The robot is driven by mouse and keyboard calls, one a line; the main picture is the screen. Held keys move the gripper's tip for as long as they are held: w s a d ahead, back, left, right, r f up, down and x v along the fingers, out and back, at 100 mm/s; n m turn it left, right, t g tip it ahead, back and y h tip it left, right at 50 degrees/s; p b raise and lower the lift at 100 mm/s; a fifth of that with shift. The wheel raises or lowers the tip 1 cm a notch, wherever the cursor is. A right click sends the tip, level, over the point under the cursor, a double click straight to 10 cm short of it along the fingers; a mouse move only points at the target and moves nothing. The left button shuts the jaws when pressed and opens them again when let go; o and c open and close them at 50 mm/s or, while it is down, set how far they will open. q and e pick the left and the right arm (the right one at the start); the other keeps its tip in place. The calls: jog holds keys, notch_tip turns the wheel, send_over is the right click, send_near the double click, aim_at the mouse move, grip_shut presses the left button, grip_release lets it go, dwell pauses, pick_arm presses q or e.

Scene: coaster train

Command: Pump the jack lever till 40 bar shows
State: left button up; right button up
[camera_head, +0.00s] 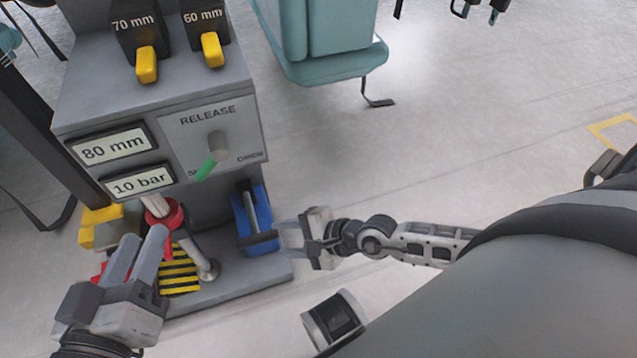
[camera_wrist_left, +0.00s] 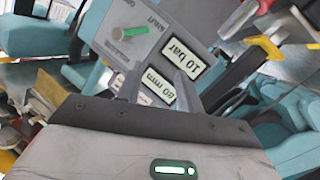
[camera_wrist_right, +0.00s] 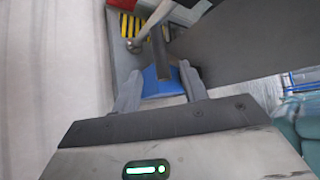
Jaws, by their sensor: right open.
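The jack's blue pump (camera_head: 263,222) stands on the right of the grey machine's base, with a dark lever (camera_head: 258,239) on it. The pressure display (camera_head: 139,182) reads 10 bar. My right gripper (camera_head: 283,236) is open just right of the lever. In the right wrist view the lever (camera_wrist_right: 159,52) lies in line with the gap between the fingers; I cannot tell whether they touch it. My left gripper (camera_head: 146,240) is open and empty in front of the machine's left side, near a red collar (camera_head: 165,215). The left wrist view also shows the pressure display (camera_wrist_left: 186,57).
A second display (camera_head: 112,147) reads 80 mm. A green release lever (camera_head: 205,168) is on the panel. Blocks marked 70 mm (camera_head: 135,27) and 60 mm (camera_head: 205,17) sit on top. A teal seat (camera_head: 335,65) stands behind. The floor at right is mostly clear.

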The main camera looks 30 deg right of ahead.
pick_arm(q)
jog(key=shift+a+f+m+g+y+p, duration=0.3)
jog(key=shift+m+p, duration=0.1)
jog(key=shift+p, duration=0.25)
pick_arm(e)
jog(key=v, duration=0.7)
jog(key=shift+s+d, duration=0.15)
jog(key=shift+s, duration=0.05)
jog(key=shift+o, duration=0.3)
dwell(1.6)
